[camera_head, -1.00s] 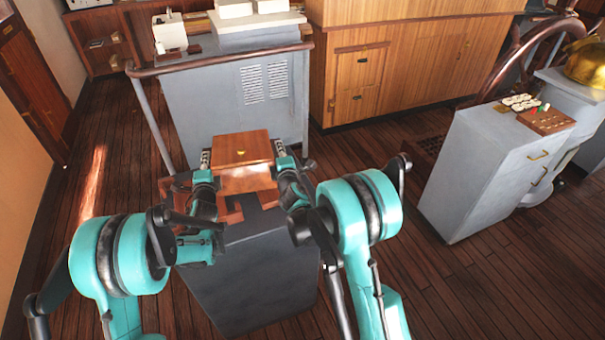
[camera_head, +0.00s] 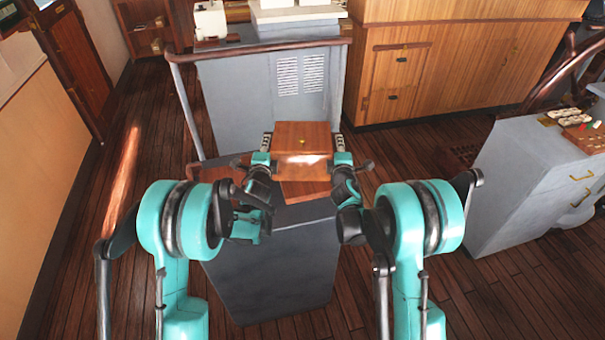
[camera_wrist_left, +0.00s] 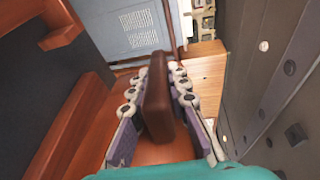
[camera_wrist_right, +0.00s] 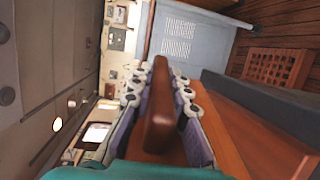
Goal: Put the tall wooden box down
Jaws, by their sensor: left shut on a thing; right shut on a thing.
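The tall wooden box (camera_head: 302,133), reddish-brown with a small brass mark on top, is held upright between my two grippers in the head view. My left gripper (camera_head: 265,146) is at its left side and my right gripper (camera_head: 339,148) at its right side. In the left wrist view the fingers are shut on a brown upright part (camera_wrist_left: 157,98) of it. In the right wrist view they are shut on a similar part (camera_wrist_right: 158,115). The box is over the far part of a dark grey stand (camera_head: 265,270); whether its underside touches anything is hidden.
Other reddish-brown wood (camera_head: 215,172) lies at the stand's far left. Behind is a grey console (camera_head: 240,95) with a wooden rail (camera_head: 250,47). A grey cabinet (camera_head: 520,170) stands at right. Plank floor (camera_head: 450,270) is clear between the stand and that cabinet.

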